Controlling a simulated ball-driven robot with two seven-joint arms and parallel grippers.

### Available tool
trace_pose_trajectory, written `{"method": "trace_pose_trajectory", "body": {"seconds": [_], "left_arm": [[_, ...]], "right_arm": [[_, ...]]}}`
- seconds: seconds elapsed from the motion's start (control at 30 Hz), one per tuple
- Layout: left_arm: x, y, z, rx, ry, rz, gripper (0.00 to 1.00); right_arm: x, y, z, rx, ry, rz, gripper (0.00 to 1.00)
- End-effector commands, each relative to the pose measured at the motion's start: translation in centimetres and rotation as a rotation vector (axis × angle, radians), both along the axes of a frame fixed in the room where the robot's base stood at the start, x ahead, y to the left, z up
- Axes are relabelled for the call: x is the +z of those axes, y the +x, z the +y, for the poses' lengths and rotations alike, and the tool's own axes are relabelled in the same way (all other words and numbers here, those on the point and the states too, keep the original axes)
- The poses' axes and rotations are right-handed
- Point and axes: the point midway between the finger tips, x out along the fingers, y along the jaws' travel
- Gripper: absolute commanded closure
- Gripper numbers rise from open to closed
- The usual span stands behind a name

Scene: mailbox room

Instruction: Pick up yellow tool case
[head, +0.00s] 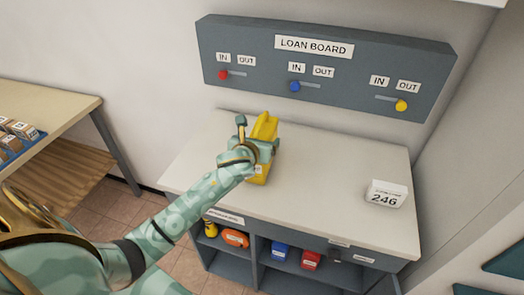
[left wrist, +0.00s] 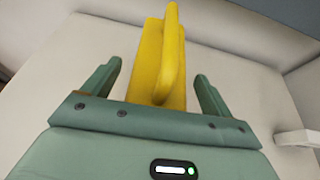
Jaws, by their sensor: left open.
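The yellow tool case (head: 264,128) stands on the pale counter top (head: 325,165), towards its back left. My left gripper (head: 256,140) is over the case and hides part of it. In the left wrist view the case (left wrist: 150,60) has a raised handle and sits between the two green fingers of my left gripper (left wrist: 152,85). The fingers are apart, with a gap on each side of the case. My right gripper is not in view.
The loan board (head: 315,70) with red, blue and yellow sliders hangs on the wall behind. A white block marked 246 (head: 386,194) stands on the counter's right. Shelves below hold a blue case (head: 280,252) and a red case (head: 311,260). A wooden table (head: 75,115) stands left.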

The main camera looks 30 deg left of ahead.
Motion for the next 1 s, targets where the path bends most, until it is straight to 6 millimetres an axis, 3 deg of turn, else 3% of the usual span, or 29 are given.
{"method": "trace_pose_trajectory", "body": {"seconds": [0.27,0.5,0.6,1.0], "left_arm": [[-0.2,0.5,0.1,-0.001,0.0,-0.001,0.15],[-0.2,0.5,0.1,0.0,0.0,0.0,0.79],[-0.2,0.5,0.1,0.0,0.001,0.0,1.0],[0.8,0.5,0.2,0.0,0.003,-0.006,1.0]], "right_arm": [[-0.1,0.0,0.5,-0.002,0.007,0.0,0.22],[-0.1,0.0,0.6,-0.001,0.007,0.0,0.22],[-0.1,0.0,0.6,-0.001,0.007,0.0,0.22],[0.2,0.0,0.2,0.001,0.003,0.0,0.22]]}}
